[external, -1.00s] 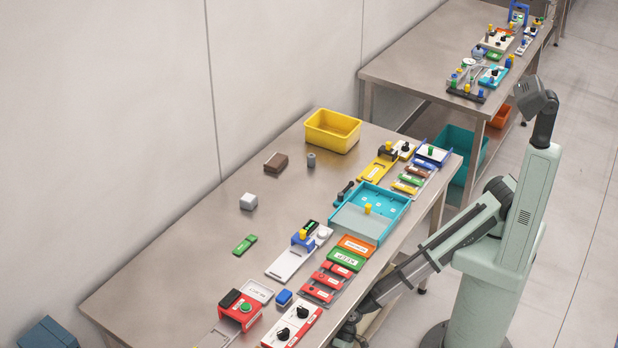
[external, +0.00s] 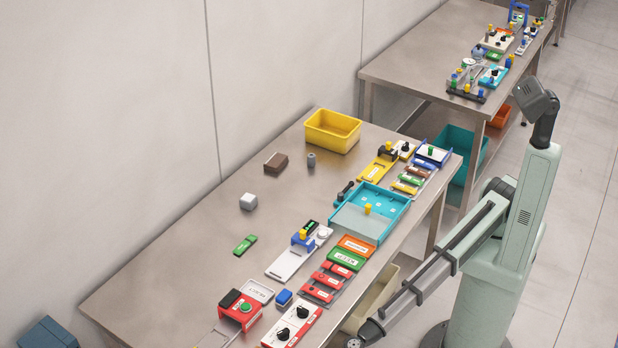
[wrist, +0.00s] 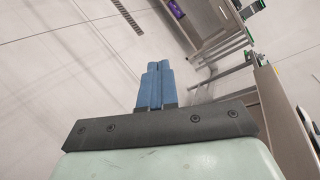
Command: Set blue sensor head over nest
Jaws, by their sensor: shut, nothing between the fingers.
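A blue sliding head (external: 298,242) with a yellow knob (external: 303,233) sits across a white base plate (external: 285,265) near the middle of the near bench. It looks like the sensor head, at the far end of that plate. A dark part with green marking (external: 312,227) and a white round part (external: 324,232) are just beyond it. I cannot tell which feature is the nest. My gripper's blue fingers (wrist: 154,80) are together and empty in the wrist view, over floor and bench legs. The gripper is off the bench's right side, mostly out of the external view.
Close by are a teal tray (external: 376,205), red blocks (external: 322,286), a red box with a green button (external: 241,311), a small blue block (external: 284,297) and a two-knob panel (external: 292,327). A yellow bin (external: 332,130) stands at the back. The bench's left half is mostly clear.

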